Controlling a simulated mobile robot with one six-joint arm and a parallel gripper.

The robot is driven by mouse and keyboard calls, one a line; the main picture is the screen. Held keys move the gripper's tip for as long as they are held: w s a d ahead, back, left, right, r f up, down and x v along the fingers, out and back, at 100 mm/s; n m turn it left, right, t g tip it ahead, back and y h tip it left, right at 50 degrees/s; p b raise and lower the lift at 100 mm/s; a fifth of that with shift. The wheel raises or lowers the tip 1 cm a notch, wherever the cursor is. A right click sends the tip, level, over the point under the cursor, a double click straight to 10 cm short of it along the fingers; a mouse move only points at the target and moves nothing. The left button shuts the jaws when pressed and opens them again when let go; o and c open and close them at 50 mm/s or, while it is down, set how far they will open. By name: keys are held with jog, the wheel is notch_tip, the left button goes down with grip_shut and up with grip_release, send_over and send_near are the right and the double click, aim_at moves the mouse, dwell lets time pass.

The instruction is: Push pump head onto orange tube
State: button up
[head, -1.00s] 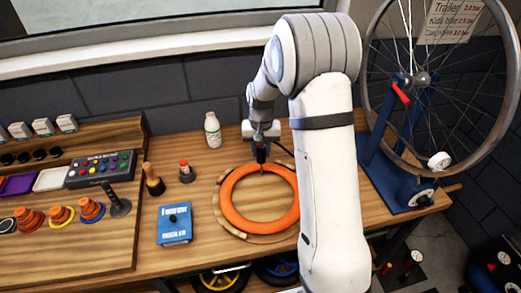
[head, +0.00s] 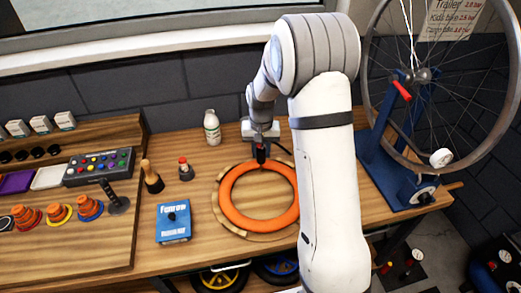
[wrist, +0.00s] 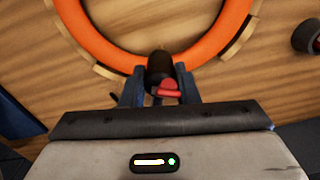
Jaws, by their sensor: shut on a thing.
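The orange tube (head: 232,208) lies as a ring on a round wooden holder (head: 222,222) on the bench. My gripper (head: 260,150) is at the tube's far edge. In the wrist view my gripper (wrist: 161,92) is shut on the black pump head (wrist: 160,68), which has a red lever (wrist: 168,88). The pump head (head: 261,154) points down at the tube (wrist: 205,50) and appears to be at its rim. The tube's valve is hidden, so I cannot tell whether the head sits on it.
A white bottle (head: 212,128), a small red-topped jar (head: 186,169), a wooden-handled tool (head: 151,177) and a blue box (head: 174,222) stand left of the tube. A wheel (head: 440,80) on a blue stand (head: 385,165) is at the right.

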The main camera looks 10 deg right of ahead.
jog(key=shift+f+b, duration=0.65)
jog(key=shift+f, duration=0.25)
jog(key=o, duration=1.1)
jog(key=shift+o, duration=0.2)
notch_tip(320, 180, up, 8)
jog(key=shift+s+b, duration=0.1)
jog(key=shift+b, duration=0.5)
jog(key=s+r+n+t, duration=0.1)
jog(key=s+r, duration=0.3)
jog(key=s, duration=0.3)
jog(key=s+r+t, duration=0.1)
jog(key=s+r, duration=0.3)
jog(key=s, duration=0.2)
jog(key=s+n+t, duration=0.1)
jog(key=s, duration=1.3)
jog(key=shift+s+r+n, duration=0.25)
jog(key=shift+s+n, duration=0.05)
jog(key=shift+s, duration=0.1)
